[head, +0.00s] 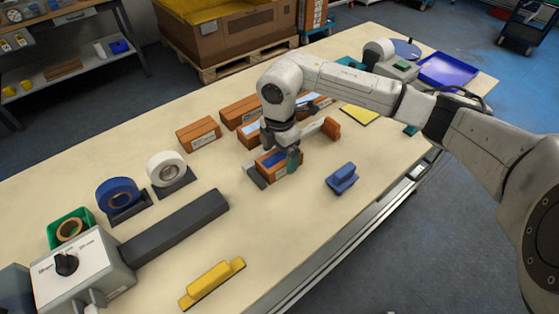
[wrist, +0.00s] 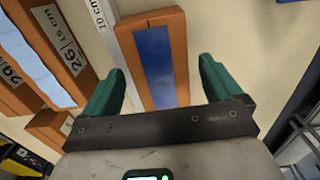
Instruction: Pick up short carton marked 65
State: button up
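A brown carton (wrist: 176,45) with a blue strip on top lies below my gripper (wrist: 163,72) in the wrist view. The green fingers are spread wide, one on each side of the carton, with a clear gap on the right and little or none visible on the left. In the head view my gripper (head: 281,158) is low over this carton (head: 285,172), whose side label is too small to read. No 65 can be read on any carton. Two cartons at the left of the wrist view are marked 26 (wrist: 66,55) and 29 (wrist: 12,75).
A grey strip (head: 255,175) lies just left of the carton. Several other cartons (head: 198,133) lie behind it. A blue block (head: 342,178) stands to the right and a dark bar (head: 175,226) to the left.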

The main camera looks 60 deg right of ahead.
jog(key=c, duration=1.2)
jog(key=shift+r, duration=0.2)
